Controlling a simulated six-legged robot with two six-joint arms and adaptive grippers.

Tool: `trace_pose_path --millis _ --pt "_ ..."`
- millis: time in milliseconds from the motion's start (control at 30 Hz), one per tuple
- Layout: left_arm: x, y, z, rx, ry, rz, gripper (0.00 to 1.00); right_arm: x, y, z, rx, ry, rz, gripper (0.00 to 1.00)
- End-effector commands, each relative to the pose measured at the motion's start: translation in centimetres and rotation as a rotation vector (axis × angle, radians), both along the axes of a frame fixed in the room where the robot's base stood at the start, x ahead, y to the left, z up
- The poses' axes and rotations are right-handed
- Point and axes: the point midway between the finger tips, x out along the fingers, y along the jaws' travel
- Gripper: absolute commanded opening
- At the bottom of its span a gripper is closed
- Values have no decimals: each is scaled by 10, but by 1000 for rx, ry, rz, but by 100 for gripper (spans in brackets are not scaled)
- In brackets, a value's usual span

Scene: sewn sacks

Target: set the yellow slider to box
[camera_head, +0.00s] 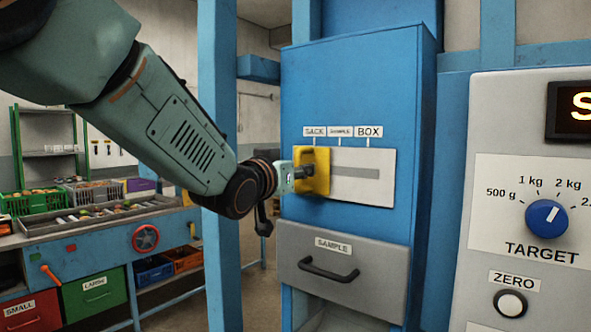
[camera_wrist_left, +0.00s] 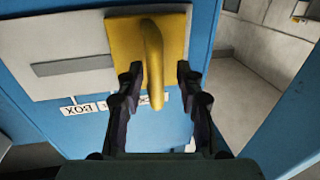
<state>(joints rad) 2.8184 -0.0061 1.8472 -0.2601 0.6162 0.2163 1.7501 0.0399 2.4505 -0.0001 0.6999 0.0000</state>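The yellow slider (camera_head: 318,184) sits at the left end of its slot (camera_head: 358,173) on a white plate (camera_head: 375,192), below the SACK label (camera_head: 314,132). The SAMPLE label (camera_head: 340,132) is in the middle and the BOX label (camera_head: 368,132) is at the right. In the wrist view the slider (camera_wrist_left: 170,22) has a protruding yellow handle. My left gripper (camera_wrist_left: 160,74) has one dark finger on each side of this handle, with gaps showing, so it is open around it. In the head view the left gripper (camera_head: 300,173) is at the slider, partly hidden by its plate.
A grey SAMPLE drawer (camera_head: 343,269) with a black handle is below the plate. A grey panel (camera_head: 480,222) with a blue TARGET knob (camera_head: 547,217) stands at the right. A blue post (camera_head: 219,120) stands behind my left arm. The slot right of the slider is clear.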

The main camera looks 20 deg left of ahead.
Motion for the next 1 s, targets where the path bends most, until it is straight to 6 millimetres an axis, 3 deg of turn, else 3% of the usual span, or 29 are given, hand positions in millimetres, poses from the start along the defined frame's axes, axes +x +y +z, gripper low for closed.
trace_pose_path --millis 100,500,1000 --pt "0 0 0 1 0 0 35 0 0 0 0 -1 0 40" --pt "0 0 0 0 0 0 1 0 0 0 0 0 0 40" --pt "0 0 0 0 -1 0 0 0 0 0 0 0 0 40"
